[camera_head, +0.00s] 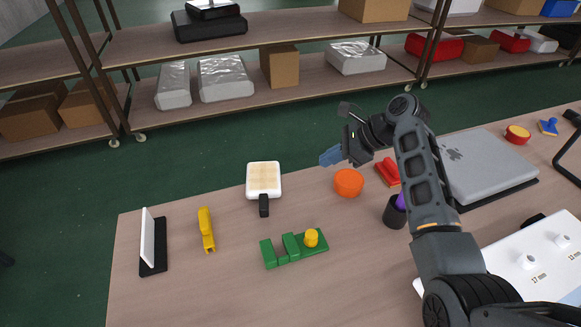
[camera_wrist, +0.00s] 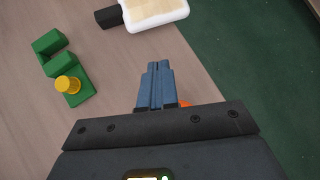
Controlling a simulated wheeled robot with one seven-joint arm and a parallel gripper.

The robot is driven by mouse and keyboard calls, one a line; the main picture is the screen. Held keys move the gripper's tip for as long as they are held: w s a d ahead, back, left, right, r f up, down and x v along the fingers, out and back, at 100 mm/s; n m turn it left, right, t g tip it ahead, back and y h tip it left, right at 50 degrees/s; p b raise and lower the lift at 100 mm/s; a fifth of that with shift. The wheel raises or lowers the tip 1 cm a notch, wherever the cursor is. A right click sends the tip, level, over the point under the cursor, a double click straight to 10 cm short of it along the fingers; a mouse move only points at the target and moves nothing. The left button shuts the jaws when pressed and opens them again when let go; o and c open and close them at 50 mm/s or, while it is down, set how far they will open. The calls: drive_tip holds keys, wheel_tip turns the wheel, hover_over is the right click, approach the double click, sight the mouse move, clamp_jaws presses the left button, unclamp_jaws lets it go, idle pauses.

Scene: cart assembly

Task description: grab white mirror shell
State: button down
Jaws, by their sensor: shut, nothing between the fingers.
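The white mirror shell (camera_head: 250,188) appears to be the white rounded piece with a tan inner face and a short black stem, lying near the table's back edge. In the wrist view the white shell (camera_wrist: 146,24) is partly cut off at the top, with its black stem (camera_wrist: 108,17) to the left. My gripper (camera_head: 328,157) is above the table's back edge, right of the shell and apart from it. In the wrist view my gripper (camera_wrist: 158,68) has its blue fingers together, empty, pointing toward the shell.
A green block holder (camera_head: 290,258) with a yellow peg stands in front of the shell. An orange round piece (camera_head: 348,183) lies below my gripper. A yellow tool (camera_head: 207,230) and an upright white panel (camera_head: 147,237) on a black base stand at left. A laptop (camera_head: 485,165) lies at right.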

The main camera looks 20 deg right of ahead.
drive_tip(key=w+a+f, duration=0.1)
drive_tip(key=f, duration=0.1)
drive_tip(key=w+a+f+m, duration=0.1)
drive_tip(key=a+f, duration=0.1)
drive_tip(key=f, duration=0.1)
drive_tip(key=w+a+f+m, duration=0.1)
drive_tip(key=f, duration=0.1)
drive_tip(key=shift+w+a+f, duration=0.25)
drive_tip(key=shift+a, duration=0.15)
drive_tip(key=shift+w+a+r+p, duration=0.1)
drive_tip(key=shift+w+a+p, duration=0.3)
drive_tip(key=shift+w+a, duration=0.75)
drive_tip(key=shift+a, duration=0.45)
